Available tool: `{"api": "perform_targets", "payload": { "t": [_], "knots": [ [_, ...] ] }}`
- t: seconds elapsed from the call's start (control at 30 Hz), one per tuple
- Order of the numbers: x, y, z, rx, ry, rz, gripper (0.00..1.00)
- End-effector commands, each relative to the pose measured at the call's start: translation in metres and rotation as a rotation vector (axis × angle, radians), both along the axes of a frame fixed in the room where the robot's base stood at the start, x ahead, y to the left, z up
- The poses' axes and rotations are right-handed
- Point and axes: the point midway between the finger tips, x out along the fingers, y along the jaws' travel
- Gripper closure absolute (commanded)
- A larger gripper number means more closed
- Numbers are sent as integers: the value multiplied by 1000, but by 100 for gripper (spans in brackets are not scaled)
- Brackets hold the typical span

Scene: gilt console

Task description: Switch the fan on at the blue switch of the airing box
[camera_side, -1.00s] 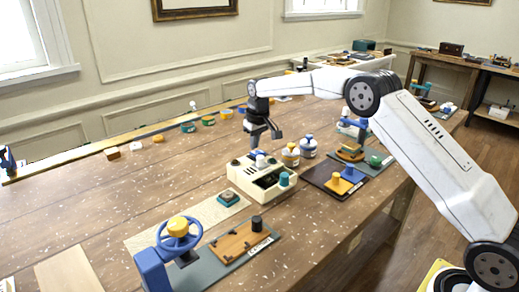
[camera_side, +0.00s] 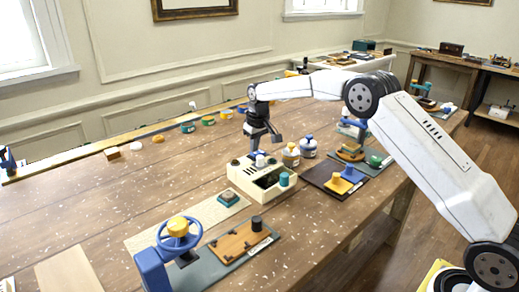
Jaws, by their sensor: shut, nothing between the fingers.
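The airing box looks to be the cream box (camera_side: 246,181) in the middle of the table, with a dark recess in its top and a teal knob (camera_side: 284,178) at its right. Small white and dark parts stand on its top. My gripper (camera_side: 257,152) points down over the back of the box, with its fingers at or just above the top. It is shut and holds nothing. The blue switch cannot be told apart from the blue and dark parts under my gripper. Whether the fingers touch anything cannot be told.
A dark board (camera_side: 327,181) with yellow and blue parts lies right of the box. A blue handwheel (camera_side: 180,236) and a wooden latch board (camera_side: 238,240) are in front. The table's left side is mostly clear.

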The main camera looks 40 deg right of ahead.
Motion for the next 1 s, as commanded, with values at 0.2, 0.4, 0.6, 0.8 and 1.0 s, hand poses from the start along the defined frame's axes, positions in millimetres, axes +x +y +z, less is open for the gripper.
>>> {"api": "perform_targets", "payload": {
  "t": [0.2,0.4,0.6,0.8,1.0],
  "knots": [
    [0,0,-3,0,0,0,100],
    [0,0,-5,0,0,0,100],
    [0,0,-7,0,1,0,100],
    [0,0,-8,0,1,0,100],
    [0,0,-2,0,-1,0,100]
  ]
}}
